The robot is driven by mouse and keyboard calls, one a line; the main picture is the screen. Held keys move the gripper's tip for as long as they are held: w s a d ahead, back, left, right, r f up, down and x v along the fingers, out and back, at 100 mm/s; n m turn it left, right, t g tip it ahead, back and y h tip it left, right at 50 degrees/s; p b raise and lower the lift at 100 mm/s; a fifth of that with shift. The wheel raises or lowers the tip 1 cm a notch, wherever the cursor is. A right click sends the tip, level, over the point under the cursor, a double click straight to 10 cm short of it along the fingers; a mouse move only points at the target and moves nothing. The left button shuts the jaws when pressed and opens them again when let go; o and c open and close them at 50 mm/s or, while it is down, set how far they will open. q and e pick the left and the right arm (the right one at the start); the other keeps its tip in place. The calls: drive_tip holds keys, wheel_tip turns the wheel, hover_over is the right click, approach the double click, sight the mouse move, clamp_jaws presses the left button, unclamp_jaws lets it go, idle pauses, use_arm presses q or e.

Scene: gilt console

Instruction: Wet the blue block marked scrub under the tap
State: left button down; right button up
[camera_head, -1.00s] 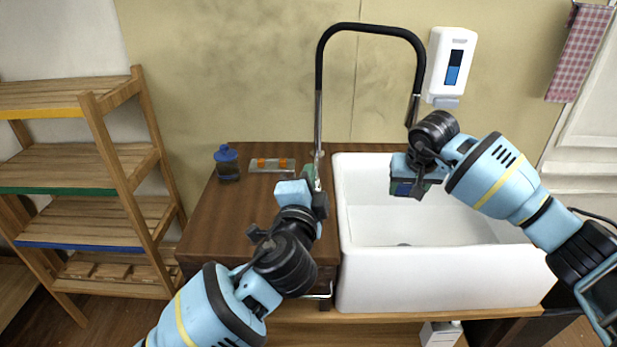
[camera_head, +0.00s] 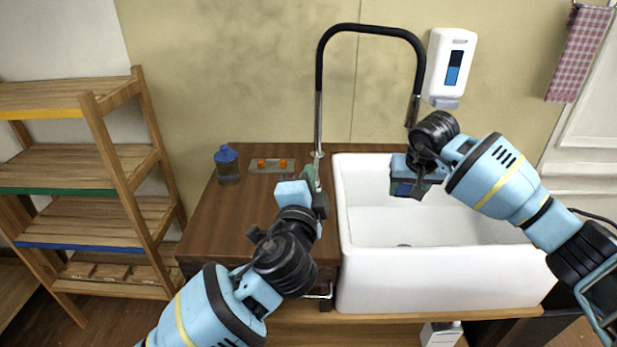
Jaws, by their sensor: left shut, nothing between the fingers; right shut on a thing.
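My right gripper (camera_head: 412,178) is shut on the blue block (camera_head: 402,188), which hangs over the white sink basin, close below the end of the tap (camera_head: 368,29). The block is partly hidden by the gripper, and its marking cannot be read. The tap is a tall black arch with a metal stem, its outlet pointing down behind my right gripper. I cannot make out any water. My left gripper (camera_head: 316,186) is shut and empty at the base of the tap, by the sink's left edge. Whether it touches the tap is hidden.
The white sink (camera_head: 440,262) stands right of a dark wood counter (camera_head: 225,215). A soap dispenser (camera_head: 449,66) hangs on the wall. A wooden shelf (camera_head: 75,165) stands at left.

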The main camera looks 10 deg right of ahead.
drive_tip(key=shift+s+a+r, duration=0.5)
drive_tip(key=shift+s+r, duration=0.3)
drive_tip(key=shift+s+a+r, duration=0.4)
drive_tip(key=shift+s+r, duration=0.2)
drive_tip(key=shift+s, duration=0.1)
drive_tip(key=shift+s+a+r, duration=0.4)
drive_tip(key=shift+s+r, duration=0.2)
drive_tip(key=shift+s, duration=0.05)
